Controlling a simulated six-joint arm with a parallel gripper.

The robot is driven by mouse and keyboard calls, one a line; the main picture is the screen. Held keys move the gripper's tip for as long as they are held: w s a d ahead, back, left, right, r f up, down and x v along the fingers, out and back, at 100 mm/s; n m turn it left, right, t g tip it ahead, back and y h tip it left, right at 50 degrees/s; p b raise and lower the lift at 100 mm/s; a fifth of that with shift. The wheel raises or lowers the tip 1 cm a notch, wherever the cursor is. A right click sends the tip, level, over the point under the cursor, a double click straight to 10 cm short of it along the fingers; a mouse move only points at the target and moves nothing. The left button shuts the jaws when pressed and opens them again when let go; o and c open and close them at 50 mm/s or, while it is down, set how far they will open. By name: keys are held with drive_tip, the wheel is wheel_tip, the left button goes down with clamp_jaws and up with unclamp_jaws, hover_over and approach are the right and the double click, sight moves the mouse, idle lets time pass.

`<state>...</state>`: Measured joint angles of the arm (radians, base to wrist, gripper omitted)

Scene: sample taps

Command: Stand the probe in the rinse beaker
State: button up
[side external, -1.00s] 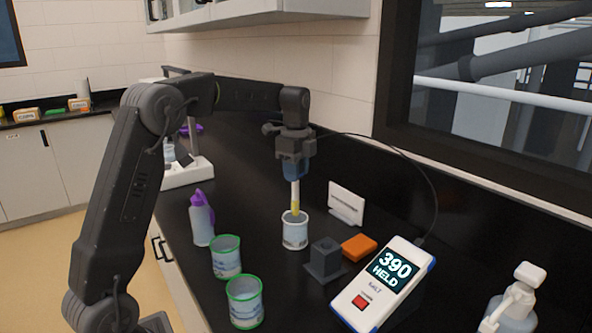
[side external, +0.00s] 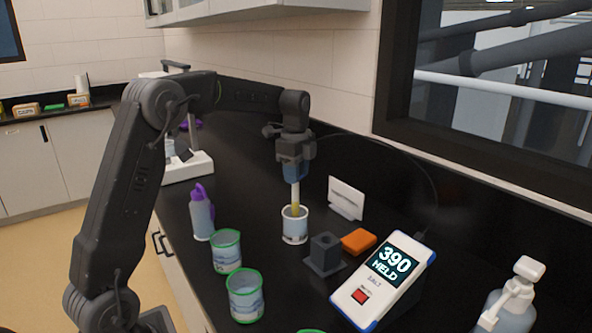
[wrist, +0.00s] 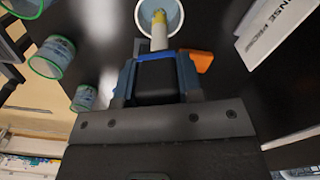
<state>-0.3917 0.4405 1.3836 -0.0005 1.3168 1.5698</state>
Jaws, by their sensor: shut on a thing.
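The probe (side external: 295,193) is a pale stick with a yellow lower part. My gripper (side external: 293,174) is shut on its upper end and holds it upright. A white beaker (side external: 295,231) stands directly below my gripper, and the probe's yellow lower end is within its mouth. The wrist view also shows the probe (wrist: 159,36) reaching into the round beaker (wrist: 177,18), with my gripper (wrist: 157,76) closed around its dark body. The probe's tip is hidden inside the beaker, so I cannot tell whether it touches the bottom.
A dark block holder (side external: 325,254) and an orange block (side external: 358,241) sit right of the beaker. A meter (side external: 382,281) reads 390 HELD; a cable rises from it. A white card (side external: 346,198) stands behind. Green-rimmed cups (side external: 227,252) and a purple-topped bottle (side external: 202,218) are left.

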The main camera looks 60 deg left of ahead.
drive_tip(key=shift+f, duration=3.35)
drive_tip(key=o, duration=1)
drive_tip(key=shift+c, duration=0.2)
drive_tip(key=shift+r, duration=0.1)
